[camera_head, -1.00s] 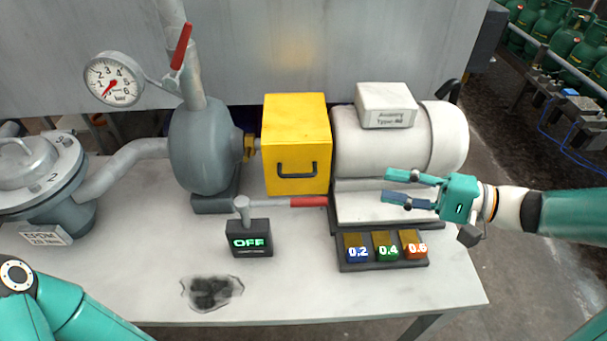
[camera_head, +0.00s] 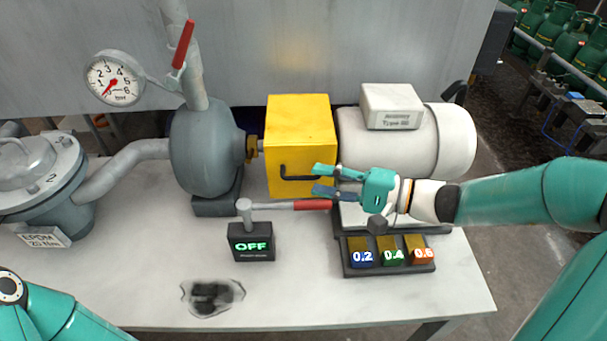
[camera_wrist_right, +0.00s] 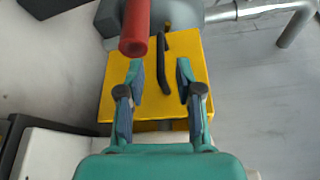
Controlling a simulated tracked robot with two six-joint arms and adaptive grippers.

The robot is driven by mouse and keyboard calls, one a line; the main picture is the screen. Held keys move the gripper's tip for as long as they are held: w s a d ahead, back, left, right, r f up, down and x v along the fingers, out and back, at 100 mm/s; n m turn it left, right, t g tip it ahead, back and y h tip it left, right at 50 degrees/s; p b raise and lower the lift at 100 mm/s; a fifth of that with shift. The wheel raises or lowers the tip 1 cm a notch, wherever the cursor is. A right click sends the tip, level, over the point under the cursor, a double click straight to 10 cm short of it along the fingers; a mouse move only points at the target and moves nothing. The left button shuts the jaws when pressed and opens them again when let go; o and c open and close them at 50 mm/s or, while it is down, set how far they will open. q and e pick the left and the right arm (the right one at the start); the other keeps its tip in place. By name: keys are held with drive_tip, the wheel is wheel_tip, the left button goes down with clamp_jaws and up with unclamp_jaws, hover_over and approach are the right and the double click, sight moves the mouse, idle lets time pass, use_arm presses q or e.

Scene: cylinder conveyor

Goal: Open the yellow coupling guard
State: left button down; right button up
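The yellow coupling guard (camera_head: 299,128) is a box with a black handle (camera_head: 297,173) low on its front face, between the pump and the motor. It looks closed. My right gripper (camera_head: 318,181) is open in front of the guard's right front side, its fingertips close to the right end of the handle. In the right wrist view, the open fingers (camera_wrist_right: 158,75) point at the yellow face (camera_wrist_right: 115,100), and the handle (camera_wrist_right: 163,62) shows between and beyond the fingertips. I cannot tell whether anything touches. My left gripper is out of view; only part of that arm shows at bottom left.
A lever with a red grip (camera_head: 312,204) lies just below the guard and looms near the fingers in the wrist view (camera_wrist_right: 135,30). The grey pump (camera_head: 203,150) and motor (camera_head: 450,138) flank the guard.

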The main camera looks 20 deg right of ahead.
sight(307, 178)
drive_tip(key=shift+x, duration=1.9)
clamp_jaws()
